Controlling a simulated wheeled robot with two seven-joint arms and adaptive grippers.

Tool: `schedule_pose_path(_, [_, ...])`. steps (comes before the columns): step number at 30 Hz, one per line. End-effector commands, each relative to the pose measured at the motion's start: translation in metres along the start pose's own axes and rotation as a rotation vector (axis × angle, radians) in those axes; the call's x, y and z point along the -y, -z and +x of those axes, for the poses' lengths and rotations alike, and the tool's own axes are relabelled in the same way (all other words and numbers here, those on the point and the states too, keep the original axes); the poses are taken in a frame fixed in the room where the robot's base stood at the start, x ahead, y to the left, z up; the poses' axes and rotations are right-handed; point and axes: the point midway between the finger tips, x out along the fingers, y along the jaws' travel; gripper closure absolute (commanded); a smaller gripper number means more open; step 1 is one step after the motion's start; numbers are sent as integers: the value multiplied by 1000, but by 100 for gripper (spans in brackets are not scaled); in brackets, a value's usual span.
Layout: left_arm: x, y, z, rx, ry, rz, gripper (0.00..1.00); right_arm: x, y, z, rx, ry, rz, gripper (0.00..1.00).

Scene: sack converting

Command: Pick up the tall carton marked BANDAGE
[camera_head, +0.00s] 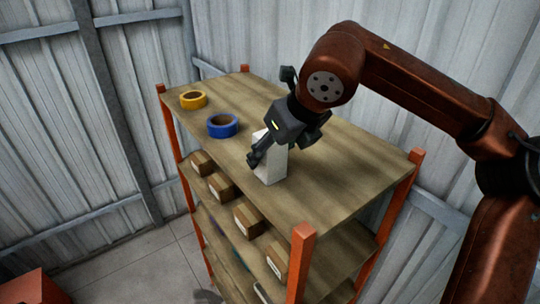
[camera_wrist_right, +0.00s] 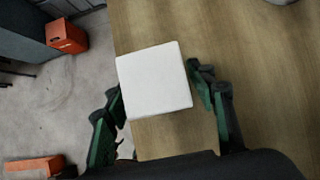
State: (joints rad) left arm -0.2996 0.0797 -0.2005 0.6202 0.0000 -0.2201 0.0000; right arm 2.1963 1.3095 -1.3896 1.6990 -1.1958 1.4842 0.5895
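A plain white upright carton (camera_head: 271,167) stands on the top board of the shelf, near its front edge. No BANDAGE marking is readable on the faces I see. My right gripper (camera_head: 254,158) reaches down over it and hides its upper part. In the right wrist view the carton's white end (camera_wrist_right: 153,82) lies between the two fingertips of the right gripper (camera_wrist_right: 154,84). The fingertips are very near its opposite sides, and I cannot tell whether they press on it. My left gripper is not in view.
A blue tape roll (camera_head: 222,125) and a yellow tape roll (camera_head: 193,100) lie on the top board (camera_head: 340,150) to the left. Brown boxes (camera_head: 248,217) sit on the shelf below. Orange posts (camera_head: 301,262) rise above the board's corners. The board's right part is clear.

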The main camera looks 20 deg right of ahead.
Motion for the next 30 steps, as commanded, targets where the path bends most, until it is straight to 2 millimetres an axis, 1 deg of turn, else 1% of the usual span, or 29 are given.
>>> schedule_pose_path(1, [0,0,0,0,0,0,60,0,0,0,0,0,0,54])
schedule_pose_path(2, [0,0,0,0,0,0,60,0,0,0,0,0,0,56])
schedule_pose_path(12, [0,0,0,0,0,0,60,0,0,0,0,0,0,79])
schedule_pose_path(15, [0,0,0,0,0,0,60,0,0,0,0,0,0,85])
schedule_pose_path(25, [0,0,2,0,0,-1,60,-1,-2,-3,1,0,-1,85])
schedule_pose_path(28, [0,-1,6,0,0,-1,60,-1,-6,-8,2,-1,0,85])
schedule_pose_path(30, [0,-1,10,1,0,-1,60,-1,-11,-16,3,-1,1,85])
